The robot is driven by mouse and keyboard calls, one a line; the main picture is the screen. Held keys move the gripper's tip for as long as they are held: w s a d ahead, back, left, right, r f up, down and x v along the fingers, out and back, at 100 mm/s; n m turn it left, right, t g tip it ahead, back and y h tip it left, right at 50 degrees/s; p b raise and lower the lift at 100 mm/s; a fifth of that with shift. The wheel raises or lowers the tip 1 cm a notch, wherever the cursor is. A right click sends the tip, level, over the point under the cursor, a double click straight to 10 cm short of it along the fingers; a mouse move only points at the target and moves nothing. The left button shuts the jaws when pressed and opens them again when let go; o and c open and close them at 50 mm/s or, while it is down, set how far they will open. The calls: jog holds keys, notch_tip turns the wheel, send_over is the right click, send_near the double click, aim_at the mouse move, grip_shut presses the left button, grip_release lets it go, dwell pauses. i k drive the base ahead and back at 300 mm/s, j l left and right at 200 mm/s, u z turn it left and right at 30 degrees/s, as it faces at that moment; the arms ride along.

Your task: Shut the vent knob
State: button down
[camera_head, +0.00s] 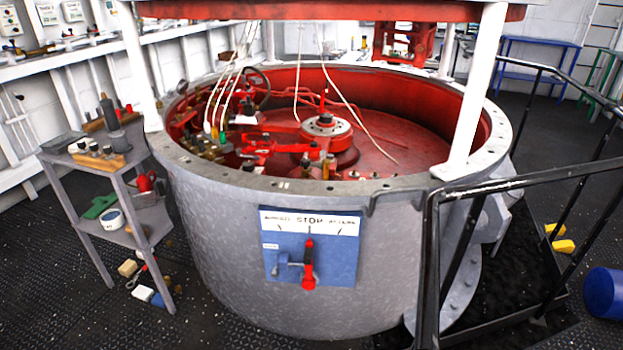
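I cannot single out a vent knob for certain. A blue panel (342,256) is fixed to the front of the large grey drum (205,225). Inside the drum, several small brass fittings (208,147) sit at the left, and a dark handwheel (256,85) stands near the back left. My gripper is not in view.
A grey shelf trolley (110,190) with tools stands left of the drum. Black handrails (500,186) and steps (520,300) stand at the right, beside a blue cylinder (604,293). White posts (478,90) rise from the drum rim. Some floor shows between trolley and drum.

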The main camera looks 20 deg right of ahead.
aim_at(305, 162)
jog(key=i+j+z, duration=0.4)
jog(key=i, duration=0.15)
jog(key=i+j+z, duration=0.4)
jog(key=i, duration=0.1)
